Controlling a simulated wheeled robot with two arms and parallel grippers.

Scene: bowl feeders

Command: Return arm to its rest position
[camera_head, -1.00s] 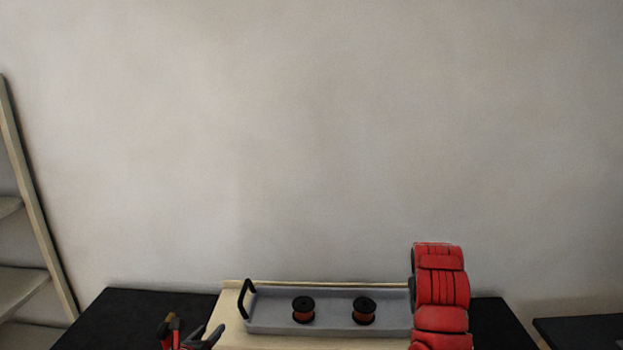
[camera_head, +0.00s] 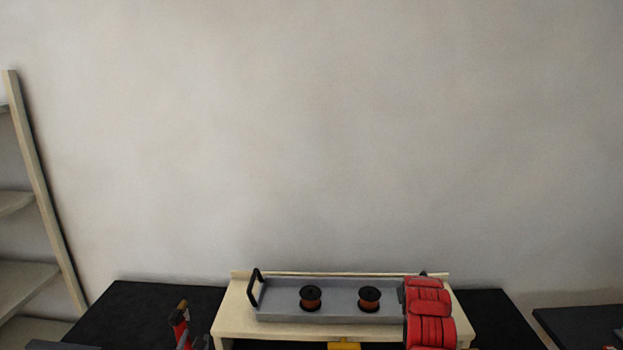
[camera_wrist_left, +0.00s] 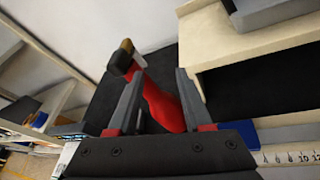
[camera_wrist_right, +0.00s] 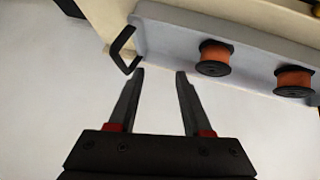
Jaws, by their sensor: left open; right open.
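My left gripper (camera_head: 196,343) is at the bottom edge of the head view, left of the cream riser. In the left wrist view its fingers (camera_wrist_left: 158,98) are open. A red item with a black and yellow tip (camera_wrist_left: 158,100) shows between and beyond them; I cannot tell if they touch it. My right arm, red, covers the right end of the grey tray (camera_head: 335,314) in the head view and hides its gripper. In the right wrist view the right gripper (camera_wrist_right: 161,72) is open and empty, its tips near a black tray handle (camera_wrist_right: 122,48).
The tray lies on the cream riser (camera_head: 236,322) and holds two orange-brown spools (camera_head: 310,298) (camera_head: 369,298). The riser stands on a black table (camera_head: 130,310). A shelf (camera_head: 45,190) stands at the left, and a dark surface (camera_head: 580,322) lies at the right.

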